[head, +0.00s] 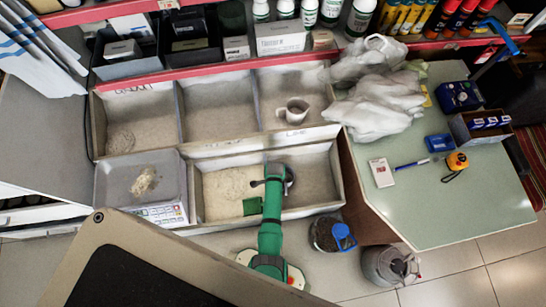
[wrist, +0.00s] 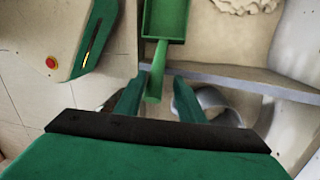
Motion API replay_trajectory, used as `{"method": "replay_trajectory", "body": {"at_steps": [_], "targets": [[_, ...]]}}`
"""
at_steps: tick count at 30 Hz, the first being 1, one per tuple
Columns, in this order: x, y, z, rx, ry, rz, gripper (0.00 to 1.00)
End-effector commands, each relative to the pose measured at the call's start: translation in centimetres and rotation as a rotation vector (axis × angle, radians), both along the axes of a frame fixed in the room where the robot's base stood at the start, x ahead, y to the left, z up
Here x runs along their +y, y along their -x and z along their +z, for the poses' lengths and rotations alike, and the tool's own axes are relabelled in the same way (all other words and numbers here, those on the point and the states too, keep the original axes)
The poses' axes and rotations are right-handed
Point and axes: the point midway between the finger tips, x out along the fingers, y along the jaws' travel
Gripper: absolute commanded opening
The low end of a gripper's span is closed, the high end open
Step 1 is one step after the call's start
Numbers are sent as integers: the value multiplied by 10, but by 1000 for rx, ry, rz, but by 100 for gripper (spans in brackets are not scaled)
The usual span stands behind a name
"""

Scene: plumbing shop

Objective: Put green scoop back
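The green scoop (head: 252,206) shows in the head view over the front part of the left lower sand compartment (head: 222,212), just left of my arm. In the wrist view the scoop (wrist: 167,18) points away from me, and its handle runs between the two green fingers of my gripper (wrist: 158,78). The scoop's tray looks empty. In the head view my arm hides the fingers and the handle. How high the scoop is above the compartment is hard to tell.
A divider (wrist: 235,78) runs close beside the handle. A scale (head: 115,190) with a pale heap stands left. Behind are more bins, one holding a jug (head: 293,112). A green-topped table (head: 435,205) is farther right.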

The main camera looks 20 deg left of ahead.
Motion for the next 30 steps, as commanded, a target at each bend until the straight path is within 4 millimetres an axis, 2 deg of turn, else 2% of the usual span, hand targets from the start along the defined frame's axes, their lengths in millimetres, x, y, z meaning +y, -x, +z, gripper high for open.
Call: {"method": "replay_trajectory", "body": {"at_steps": [9, 16, 24, 30], "targets": [[2, -12, 62, -4, -2, 0, 36], [3, -18, 99, -3, -1, 0, 36], [4, -20, 114, 0, 0, 0, 36], [-2, -10, 106, -45, -24, 36, 36]]}}
